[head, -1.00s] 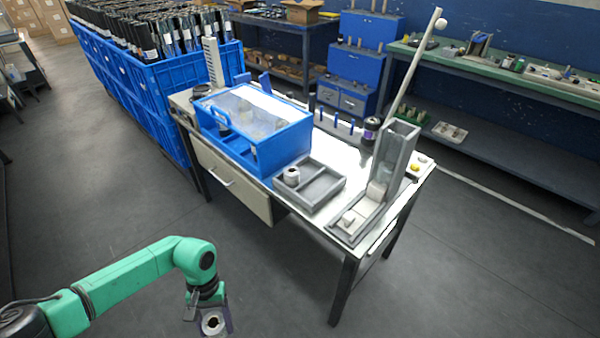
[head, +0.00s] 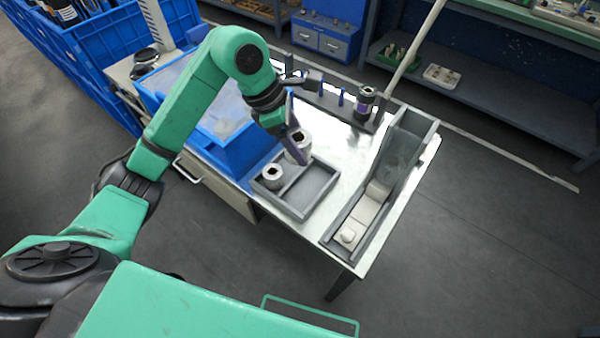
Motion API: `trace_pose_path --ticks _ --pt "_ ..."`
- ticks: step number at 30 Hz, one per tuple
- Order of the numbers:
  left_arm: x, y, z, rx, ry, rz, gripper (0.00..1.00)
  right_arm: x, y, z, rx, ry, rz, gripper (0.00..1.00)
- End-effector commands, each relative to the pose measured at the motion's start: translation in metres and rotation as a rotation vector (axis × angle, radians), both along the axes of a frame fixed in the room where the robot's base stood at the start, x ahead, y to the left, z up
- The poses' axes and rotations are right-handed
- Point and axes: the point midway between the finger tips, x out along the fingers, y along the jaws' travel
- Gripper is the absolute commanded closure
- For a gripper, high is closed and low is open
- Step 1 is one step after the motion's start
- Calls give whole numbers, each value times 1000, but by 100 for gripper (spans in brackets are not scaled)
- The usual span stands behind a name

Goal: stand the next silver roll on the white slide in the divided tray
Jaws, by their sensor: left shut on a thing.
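My left gripper (head: 298,150) is shut on a silver roll (head: 302,138) with a dark hole in its top. It holds the roll upright at the back left of the divided tray (head: 312,200); I cannot tell whether the roll touches the tray floor. Another silver roll (head: 272,177) stands in the tray's left compartment, in front of the held one. The right compartment looks empty. The white slide (head: 364,209) runs down inside a grey chute to the right of the tray, with a small pale piece (head: 348,236) at its low end. My right gripper is out of view.
A blue bin with a clear lid (head: 222,110) stands close to the left of the tray, partly behind my left arm. A rack with blue pegs (head: 341,97) and a dark jar (head: 365,99) stands behind. Bare metal table top lies between tray and chute.

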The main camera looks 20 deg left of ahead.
Motion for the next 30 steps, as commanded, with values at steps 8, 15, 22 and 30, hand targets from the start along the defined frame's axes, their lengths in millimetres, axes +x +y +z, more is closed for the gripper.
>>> trace_pose_path --ticks 8,15,22,30 --pt "-3 -1 -87 -2 13 -1 96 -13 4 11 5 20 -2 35" --pt "-2 -1 -146 -1 7 -2 96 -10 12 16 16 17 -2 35" --pt "-2 -1 -187 -2 7 -2 96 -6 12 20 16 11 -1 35" --pt "-2 0 -193 1 2 -4 96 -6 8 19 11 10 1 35"
